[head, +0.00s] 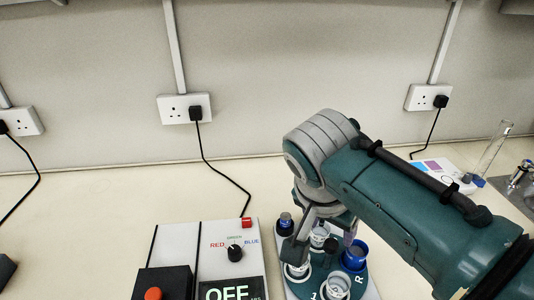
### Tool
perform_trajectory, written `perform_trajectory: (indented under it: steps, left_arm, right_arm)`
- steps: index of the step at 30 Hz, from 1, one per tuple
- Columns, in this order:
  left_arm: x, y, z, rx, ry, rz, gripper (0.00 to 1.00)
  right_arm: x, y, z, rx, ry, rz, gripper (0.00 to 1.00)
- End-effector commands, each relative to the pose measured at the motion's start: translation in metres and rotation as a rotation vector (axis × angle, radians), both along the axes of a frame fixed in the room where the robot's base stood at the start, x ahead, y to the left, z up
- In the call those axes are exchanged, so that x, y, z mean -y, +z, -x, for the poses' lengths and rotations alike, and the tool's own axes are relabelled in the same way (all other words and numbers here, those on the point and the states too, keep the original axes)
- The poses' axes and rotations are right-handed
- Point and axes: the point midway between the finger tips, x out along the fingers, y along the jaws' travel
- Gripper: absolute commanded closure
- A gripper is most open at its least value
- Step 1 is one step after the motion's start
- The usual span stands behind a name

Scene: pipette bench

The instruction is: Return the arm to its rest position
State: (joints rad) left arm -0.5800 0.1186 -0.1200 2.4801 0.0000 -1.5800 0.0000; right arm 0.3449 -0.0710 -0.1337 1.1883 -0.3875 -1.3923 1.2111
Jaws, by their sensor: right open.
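My right arm (400,205) is teal and grey. It reaches in from the lower right and bends down at its grey wrist. My right gripper (322,235) points down over a round teal holder (318,274) with white and blue cups in it. Its jaws are open. Part of the gripper is hidden by the arm, and I cannot tell whether it touches a cup. A blue cup (355,255) stands right of the gripper and a dark blue-capped one (285,222) to its left. My left gripper is out of view.
A white instrument box (215,265) with a colour knob (235,253) and an OFF display (228,292) stands left of the holder. A black box (163,283) with an orange button is beside it. A glass cylinder (493,150) stands at the right. The bench at left is mostly clear.

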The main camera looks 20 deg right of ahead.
Motion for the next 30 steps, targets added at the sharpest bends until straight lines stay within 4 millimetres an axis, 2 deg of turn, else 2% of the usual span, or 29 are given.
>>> perform_trajectory:
  steps: [3, 6, 23, 26, 30]
  left_arm:
    - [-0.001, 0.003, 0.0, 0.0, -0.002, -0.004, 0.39]
    - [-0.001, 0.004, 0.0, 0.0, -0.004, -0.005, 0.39]
    - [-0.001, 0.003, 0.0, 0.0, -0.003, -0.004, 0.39]
    - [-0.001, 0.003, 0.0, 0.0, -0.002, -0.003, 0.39]
    - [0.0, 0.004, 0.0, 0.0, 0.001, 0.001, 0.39]
  right_arm:
    - [-0.005, 0.013, 0.002, 0.002, 0.001, -0.001, 0.34]
    - [-0.007, 0.018, 0.004, 0.001, 0.0, 0.0, 0.34]
    - [-0.007, 0.018, 0.008, -0.006, 0.017, -0.002, 0.34]
    - [-0.005, 0.013, 0.025, -0.028, 0.093, -0.012, 0.34]
    - [-0.004, 0.011, 0.07, -0.074, 0.33, -0.031, 0.34]
